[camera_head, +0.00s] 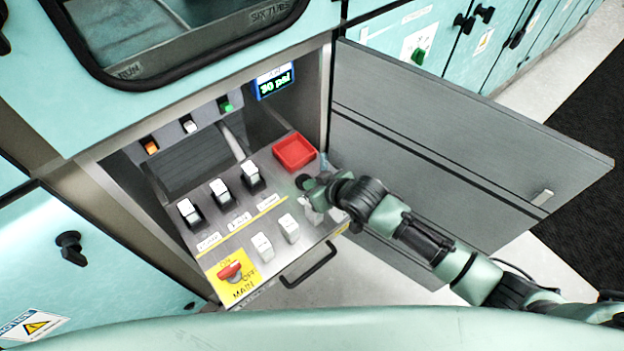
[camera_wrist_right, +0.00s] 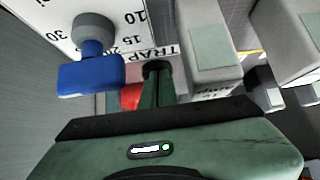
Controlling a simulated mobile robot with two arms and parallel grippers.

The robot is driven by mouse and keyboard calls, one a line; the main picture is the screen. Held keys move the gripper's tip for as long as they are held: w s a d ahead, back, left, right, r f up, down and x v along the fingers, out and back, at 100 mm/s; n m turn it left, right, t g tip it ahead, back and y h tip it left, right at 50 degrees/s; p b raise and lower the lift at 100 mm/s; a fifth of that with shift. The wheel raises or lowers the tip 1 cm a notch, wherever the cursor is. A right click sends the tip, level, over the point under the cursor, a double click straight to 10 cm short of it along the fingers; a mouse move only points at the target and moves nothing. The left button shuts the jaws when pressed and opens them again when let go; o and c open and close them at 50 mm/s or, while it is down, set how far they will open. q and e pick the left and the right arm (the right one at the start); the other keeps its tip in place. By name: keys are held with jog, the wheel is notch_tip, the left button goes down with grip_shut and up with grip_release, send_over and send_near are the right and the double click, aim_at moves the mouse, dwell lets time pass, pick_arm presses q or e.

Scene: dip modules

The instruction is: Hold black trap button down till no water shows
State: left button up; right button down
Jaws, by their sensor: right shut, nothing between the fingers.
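The black trap button (camera_wrist_right: 154,68) shows as a small dark round cap under the label TRAP (camera_wrist_right: 158,53) in the wrist view. My right gripper (camera_wrist_right: 158,92) is shut and empty, with its green fingertips right at the button. I cannot tell whether the button is pressed in. In the head view my right gripper (camera_head: 312,190) is over the right end of the pulled-out control panel (camera_head: 240,222), and it hides the button there. No water can be made out in either view. My left gripper is not in view.
A blue valve handle (camera_wrist_right: 92,72) and a white block-like switch (camera_wrist_right: 208,50) flank the fingers. The panel also bears several white switches (camera_head: 221,191), a red tray (camera_head: 294,152) and a red main knob (camera_head: 230,272). An open grey door (camera_head: 450,130) stands right.

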jog(key=shift+f, duration=0.15)
jog(key=shift+r+p, duration=0.5)
jog(key=shift+p, duration=0.1)
notch_tip(320, 180, up, 4)
jog(key=p, duration=0.4)
jog(key=shift+w, duration=0.1)
jog(key=shift+s+d+r+b, duration=0.2)
jog(key=shift+s+d+b, duration=0.15)
jog(key=shift+s, duration=0.3)
jog(key=v, duration=0.8)
jog(key=shift+d+r, duration=0.1)
jog(key=shift+s, duration=0.1)
